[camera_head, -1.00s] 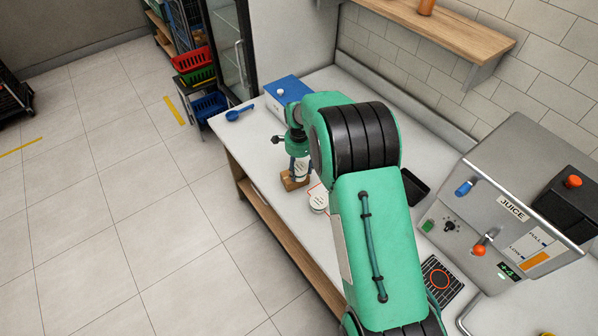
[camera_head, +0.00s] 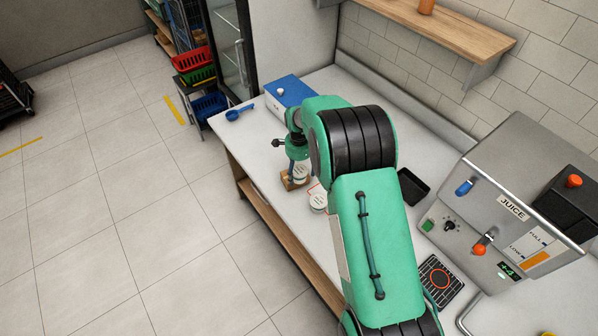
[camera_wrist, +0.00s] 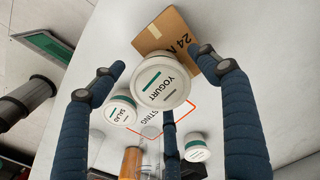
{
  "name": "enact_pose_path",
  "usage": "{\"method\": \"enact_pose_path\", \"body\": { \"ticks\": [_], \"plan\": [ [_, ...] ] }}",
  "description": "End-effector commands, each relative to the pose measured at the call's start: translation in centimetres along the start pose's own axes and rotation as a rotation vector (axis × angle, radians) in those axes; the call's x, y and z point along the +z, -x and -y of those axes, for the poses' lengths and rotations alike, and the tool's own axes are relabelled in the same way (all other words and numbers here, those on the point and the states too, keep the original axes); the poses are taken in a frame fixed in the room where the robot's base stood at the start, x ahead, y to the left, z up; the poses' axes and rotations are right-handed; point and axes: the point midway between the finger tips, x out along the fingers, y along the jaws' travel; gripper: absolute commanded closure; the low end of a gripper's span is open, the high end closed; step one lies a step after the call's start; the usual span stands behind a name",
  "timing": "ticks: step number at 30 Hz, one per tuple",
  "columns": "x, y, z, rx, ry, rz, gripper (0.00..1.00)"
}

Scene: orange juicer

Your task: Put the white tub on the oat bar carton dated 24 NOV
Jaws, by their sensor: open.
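The white tub marked YOGURT (camera_wrist: 163,84), with a green band, appears to stand upright on the brown carton (camera_wrist: 160,35), covering part of it. The carton's visible print reads "24 N", the rest hidden. In the head view the tub (camera_head: 300,174) shows over the carton (camera_head: 288,184), under my gripper. My gripper (camera_wrist: 162,62) is open, its blue fingers spread around the tub with gaps at left and right. A third finger shows below the tub; whether it touches cannot be told.
A SALAD tub (camera_wrist: 120,112) and another white tub (camera_wrist: 197,151) stand nearby on the counter, by a red outline. A blue box (camera_head: 289,92) and blue scoop (camera_head: 238,113) lie beyond. A black tray (camera_head: 413,187) and juicer (camera_head: 520,205) stand right.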

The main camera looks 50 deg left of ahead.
Motion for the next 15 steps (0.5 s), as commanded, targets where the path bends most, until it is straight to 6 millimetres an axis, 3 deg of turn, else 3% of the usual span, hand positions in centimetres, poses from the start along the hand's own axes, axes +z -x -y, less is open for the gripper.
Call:
{"method": "enact_pose_path", "body": {
  "ticks": [8,15],
  "plan": [
    [0.0,0.4,0.0,0.0,0.0,0.0,0.25],
    [0.0,2.3,0.0,0.0,0.0,0.0,0.25]
  ]
}}
